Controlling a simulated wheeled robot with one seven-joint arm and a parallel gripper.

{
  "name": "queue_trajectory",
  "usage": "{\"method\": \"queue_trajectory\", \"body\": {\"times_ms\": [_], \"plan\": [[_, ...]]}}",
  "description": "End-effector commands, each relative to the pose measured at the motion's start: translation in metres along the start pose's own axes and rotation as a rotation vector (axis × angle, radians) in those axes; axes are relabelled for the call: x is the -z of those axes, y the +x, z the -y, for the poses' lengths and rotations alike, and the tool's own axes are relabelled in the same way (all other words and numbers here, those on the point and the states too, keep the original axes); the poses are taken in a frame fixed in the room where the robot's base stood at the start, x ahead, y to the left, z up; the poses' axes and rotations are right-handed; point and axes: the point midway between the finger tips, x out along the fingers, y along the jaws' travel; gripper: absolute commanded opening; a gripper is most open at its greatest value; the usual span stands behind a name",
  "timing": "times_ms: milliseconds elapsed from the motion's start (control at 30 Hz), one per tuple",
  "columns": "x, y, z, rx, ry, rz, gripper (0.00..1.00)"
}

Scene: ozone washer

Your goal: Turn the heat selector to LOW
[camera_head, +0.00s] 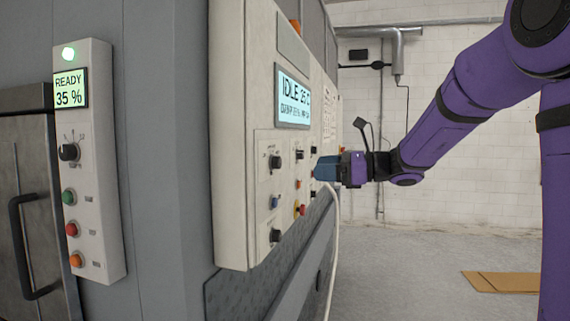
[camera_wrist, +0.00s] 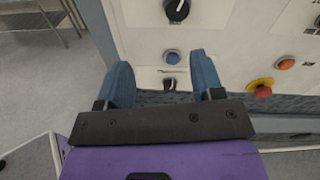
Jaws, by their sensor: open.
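My gripper (camera_head: 326,168) is open and empty, its blue fingers pointing at the grey-white control panel (camera_head: 229,134) from the right. No finger is visibly closed on any control. The labels are too small to read, so I cannot tell which knob is the heat selector or its setting.
The panel screen (camera_head: 292,98) reads IDLE. A red button on a yellow base (camera_wrist: 262,87) and an orange button (camera_wrist: 285,63) lie right of the fingers. A separate panel (camera_head: 97,165) at left reads READY 35 %. A pale hose (camera_head: 334,235) hangs below my gripper. The floor at right is largely open.

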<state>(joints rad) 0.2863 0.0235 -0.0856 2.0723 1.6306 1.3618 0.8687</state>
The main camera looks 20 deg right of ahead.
Motion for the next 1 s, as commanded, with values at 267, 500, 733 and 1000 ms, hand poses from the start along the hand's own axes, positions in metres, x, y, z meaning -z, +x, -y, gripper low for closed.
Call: {"method": "queue_trajectory", "body": {"times_ms": [267,500,733,1000], "plan": [[-0.001,0.008,0.019,0.037,0.058,0.054,0.61],[-0.003,0.047,0.019,0.035,0.057,0.053,0.61],[-0.005,0.084,0.020,0.035,0.056,0.051,0.61],[-0.006,0.104,0.021,0.037,0.056,0.051,0.61]]}}
